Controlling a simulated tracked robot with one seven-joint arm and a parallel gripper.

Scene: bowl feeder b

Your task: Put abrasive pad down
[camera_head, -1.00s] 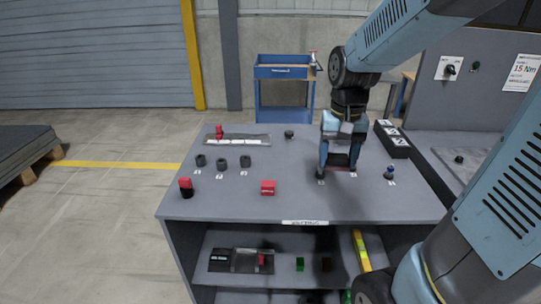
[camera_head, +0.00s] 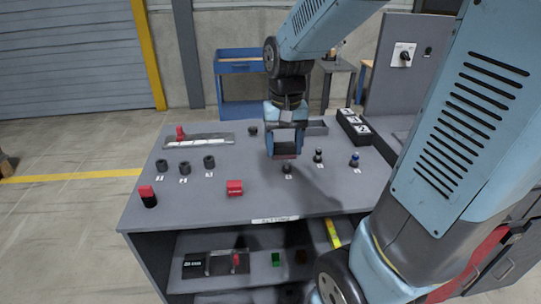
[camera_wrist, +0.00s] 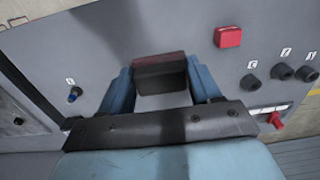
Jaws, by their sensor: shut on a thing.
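My gripper (camera_head: 284,152) is over the right half of the grey bench top (camera_head: 225,202), pointing down. It is shut on the abrasive pad (camera_head: 285,156), a dark block with a maroon face. In the wrist view, the pad (camera_wrist: 160,72) sits between the two blue fingers of my gripper (camera_wrist: 160,80), its maroon side along the upper edge. In the head view the pad looks raised above the bench, near a small dark post (camera_head: 287,168); the exact gap cannot be told.
A red block (camera_head: 235,188) lies left of my gripper. Several dark cylinders (camera_head: 184,168) stand at the left, with a red-topped black item (camera_head: 148,197) near the edge. Two more posts (camera_head: 318,156) (camera_head: 354,160) stand at the right.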

